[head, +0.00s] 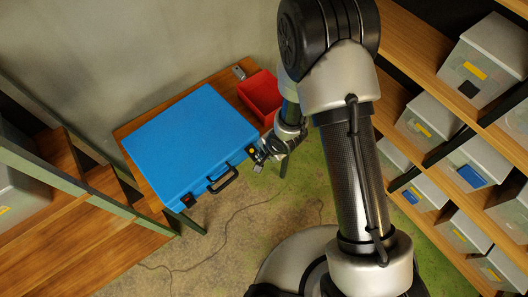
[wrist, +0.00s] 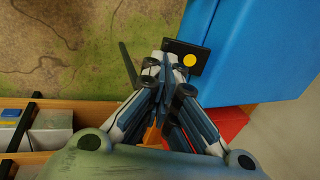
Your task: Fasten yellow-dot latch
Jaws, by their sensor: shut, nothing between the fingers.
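A blue case (head: 190,140) lies closed on a small wooden table, its black handle (head: 223,181) on the front side. The yellow-dot latch (head: 251,150) is a dark plate at the case's right front end. In the wrist view the latch (wrist: 187,60) lies at the case's edge, its yellow dot facing the camera. A second latch with a red mark (head: 187,200) is at the left front end. My gripper (head: 259,158) is shut and empty, right at the yellow-dot latch. Its fingertips (wrist: 162,62) overlap the latch's left part in the wrist view; I cannot tell whether they touch.
A red bin (head: 261,93) stands on the wooden table (head: 128,130) behind the case, with a small grey object (head: 239,73) nearby. Shelves with lidded boxes (head: 486,58) rise at right; wooden shelves (head: 60,230) stand at left. A cable (head: 225,226) lies on the floor.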

